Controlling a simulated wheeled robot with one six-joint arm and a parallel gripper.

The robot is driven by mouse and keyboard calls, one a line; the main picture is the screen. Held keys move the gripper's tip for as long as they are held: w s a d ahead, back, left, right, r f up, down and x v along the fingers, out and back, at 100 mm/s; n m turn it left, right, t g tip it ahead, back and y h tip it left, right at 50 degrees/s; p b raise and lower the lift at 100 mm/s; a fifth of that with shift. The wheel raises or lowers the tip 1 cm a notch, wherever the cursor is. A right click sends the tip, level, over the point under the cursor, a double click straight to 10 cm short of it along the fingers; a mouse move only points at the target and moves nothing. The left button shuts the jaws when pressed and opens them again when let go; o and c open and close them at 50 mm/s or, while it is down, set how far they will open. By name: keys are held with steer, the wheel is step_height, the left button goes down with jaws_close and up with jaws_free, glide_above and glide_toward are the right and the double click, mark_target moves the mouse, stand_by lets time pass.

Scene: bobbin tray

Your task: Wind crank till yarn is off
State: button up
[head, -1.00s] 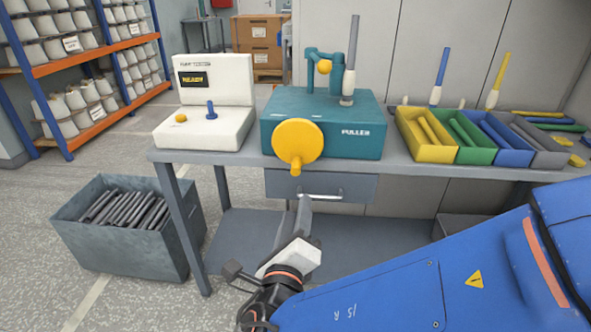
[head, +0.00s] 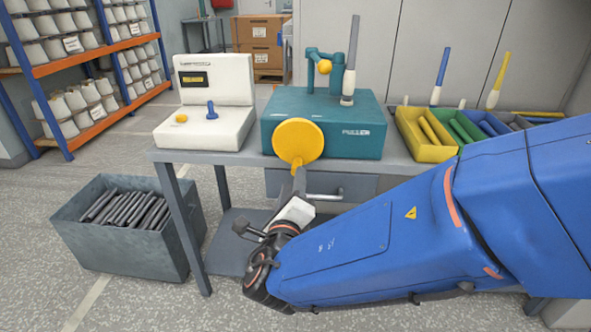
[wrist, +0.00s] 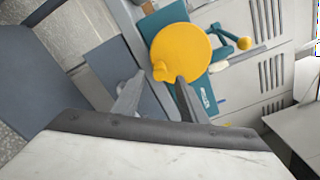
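The teal puller machine (head: 350,140) stands on the bench with a round yellow crank (head: 298,138) on its front. The crank also shows in the wrist view (wrist: 182,50), its knob at the lower edge of the disc. A grey bobbin (head: 353,45) stands upright on a white base on top of the machine; I cannot make out yarn on it. My gripper (head: 299,178) is just below the crank. In the wrist view my gripper (wrist: 158,92) has its two fingers apart and empty, with the knob just beyond and between them; contact cannot be told.
A white tester (head: 205,125) stands left of the machine. Yellow (head: 425,150), green, blue and grey bins stand at the right, partly behind my arm. A grey crate (head: 135,255) of dark bobbins is on the floor at left. A drawer handle (head: 325,197) is close to my gripper.

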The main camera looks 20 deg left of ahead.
mark_target(297, 146)
steer(key=x, duration=0.6)
steer(key=shift+w, duration=0.35)
jaws_close()
